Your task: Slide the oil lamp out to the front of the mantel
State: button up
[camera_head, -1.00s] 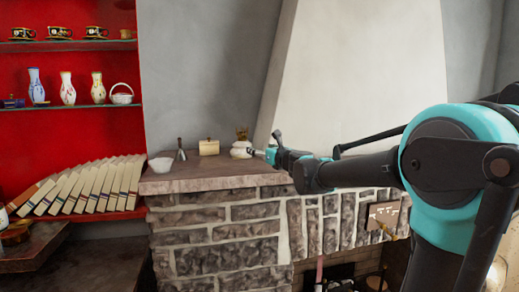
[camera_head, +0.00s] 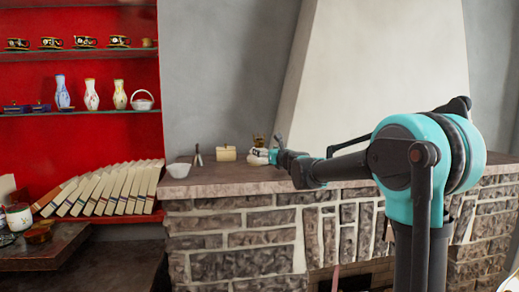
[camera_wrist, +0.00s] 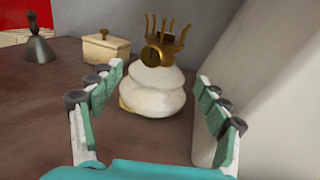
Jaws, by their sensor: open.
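The oil lamp (camera_head: 258,152) stands upright on the stone mantel (camera_head: 225,182). In the wrist view the lamp (camera_wrist: 152,92) has a rounded white body with a brass burner and a pronged brass crown on top. My gripper (camera_wrist: 160,80) is open, with one teal-padded finger to the lamp's left and one to its right. The lamp stands ahead, between the finger lines, with a gap on each side; I cannot tell how deep between the fingertips it is. In the head view my gripper (camera_head: 273,156) covers the lamp's right side.
The pale sloping chimney breast (camera_wrist: 250,80) is close to the right finger. The mantel in front of the box is clear.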

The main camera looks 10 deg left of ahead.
aim_at(259, 148)
jog(key=x, duration=0.7)
grip_shut()
dwell(0.6)
